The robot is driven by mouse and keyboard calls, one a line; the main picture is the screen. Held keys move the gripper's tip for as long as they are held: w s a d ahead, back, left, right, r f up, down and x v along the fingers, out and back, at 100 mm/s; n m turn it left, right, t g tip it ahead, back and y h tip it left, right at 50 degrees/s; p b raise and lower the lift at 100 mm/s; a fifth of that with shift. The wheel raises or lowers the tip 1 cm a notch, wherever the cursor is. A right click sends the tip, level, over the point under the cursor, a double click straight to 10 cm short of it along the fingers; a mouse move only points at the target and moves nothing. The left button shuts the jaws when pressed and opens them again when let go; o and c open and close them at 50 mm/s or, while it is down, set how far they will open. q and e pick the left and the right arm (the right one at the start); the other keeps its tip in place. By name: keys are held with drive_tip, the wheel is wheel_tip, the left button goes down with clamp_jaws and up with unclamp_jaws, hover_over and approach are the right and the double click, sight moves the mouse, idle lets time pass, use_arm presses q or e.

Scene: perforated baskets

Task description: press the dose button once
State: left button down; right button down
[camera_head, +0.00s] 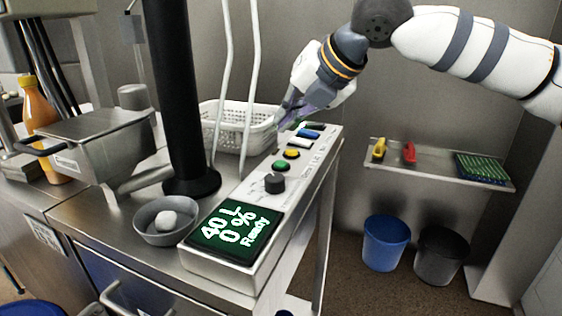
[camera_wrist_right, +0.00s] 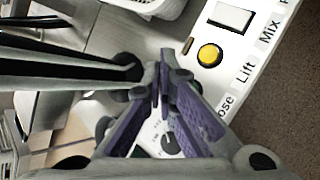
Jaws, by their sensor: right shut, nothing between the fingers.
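The control panel (camera_head: 222,258) slopes across the bench's right side. It carries a green button (camera_head: 281,165), a yellow button (camera_head: 291,154), white, blue and black buttons, a dark knob (camera_head: 274,183) and a lit display (camera_head: 235,232) reading "40 L 0 % Ready". My right gripper (camera_head: 284,120) is shut and empty above the panel's far end. In the right wrist view its purple-padded fingers (camera_wrist_right: 163,62) point past the yellow button (camera_wrist_right: 209,55), labelled Lift. My left gripper is not in view.
A white perforated basket (camera_head: 238,128) stands behind the panel, close to the gripper. A black column (camera_head: 178,90) rises beside a bowl (camera_head: 150,232) holding a white ball. An orange bottle (camera_head: 40,115) stands left. A wall shelf (camera_head: 440,172) and bins are right.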

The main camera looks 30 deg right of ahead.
sight(285, 161)
drive_tip(key=shift+f, duration=2.3)
drive_tip(key=shift+f, duration=0.1)
drive_tip(key=shift+f, duration=0.3)
drive_tip(key=shift+f, duration=0.5)
drive_tip(key=shift+r, duration=0.9)
drive_tip(key=shift+r, duration=0.1)
drive_tip(key=shift+r, duration=2.45)
